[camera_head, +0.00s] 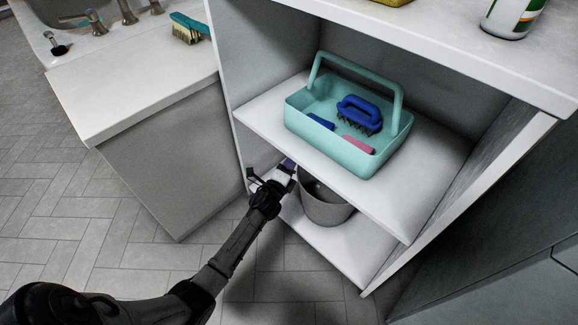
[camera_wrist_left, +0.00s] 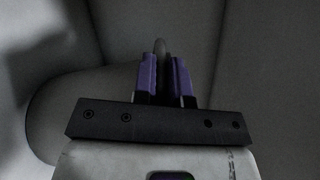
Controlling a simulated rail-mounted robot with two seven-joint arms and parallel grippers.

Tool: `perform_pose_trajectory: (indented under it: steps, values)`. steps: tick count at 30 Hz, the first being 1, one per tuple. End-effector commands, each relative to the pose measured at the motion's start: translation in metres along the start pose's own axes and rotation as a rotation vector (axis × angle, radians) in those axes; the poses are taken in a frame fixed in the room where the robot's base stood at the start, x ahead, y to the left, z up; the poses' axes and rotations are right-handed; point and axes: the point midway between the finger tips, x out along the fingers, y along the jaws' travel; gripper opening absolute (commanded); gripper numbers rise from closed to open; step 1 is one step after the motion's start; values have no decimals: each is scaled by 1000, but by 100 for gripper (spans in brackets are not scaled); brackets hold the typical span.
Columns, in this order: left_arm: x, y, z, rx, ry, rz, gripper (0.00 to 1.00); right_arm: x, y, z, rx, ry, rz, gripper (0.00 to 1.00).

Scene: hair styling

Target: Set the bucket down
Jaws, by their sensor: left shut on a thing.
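The bucket (camera_head: 326,208) is grey and stands upright in the lower compartment of the white shelf unit, at or just above the bottom board; I cannot tell whether it touches. Its upper part is partly hidden by the middle shelf. My left gripper (camera_head: 288,166) reaches in from the left at the bucket's near left rim. In the left wrist view its purple-lined fingers (camera_wrist_left: 165,78) are shut on a thin grey edge, which appears to be part of the bucket. My right gripper is not in view.
The middle shelf (camera_head: 262,112) lies right above the gripper and holds a teal caddy (camera_head: 330,147) with a blue brush (camera_head: 360,113). The bottom board (camera_head: 352,245) has bare room in front and right of the bucket. A sink cabinet (camera_head: 160,150) stands to the left.

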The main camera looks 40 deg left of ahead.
Motion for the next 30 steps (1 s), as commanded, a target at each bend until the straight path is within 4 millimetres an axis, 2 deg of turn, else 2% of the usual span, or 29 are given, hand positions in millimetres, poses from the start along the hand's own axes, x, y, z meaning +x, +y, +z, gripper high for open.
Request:
perform_pose_trajectory:
  steps: [2, 3, 10, 21, 30]
  values:
    - [0, 2, -1, -3, 0, -3, 0, 3, 0, 1, 1, 0, -1, 53]
    - [0, 3, -1, 0, 0, 0, 15, 2, 0, 1, 1, 0, -1, 53]
    - [0, 3, -1, 0, 0, 1, 37, 2, 0, 0, 1, 0, 0, 53]
    - [-3, -2, 0, -1, 1, 2, 38, -4, 2, -1, -7, -1, 6, 53]
    - [-57, -2, 0, -1, 0, 4, 38, -22, 3, -7, -8, 0, 7, 53]
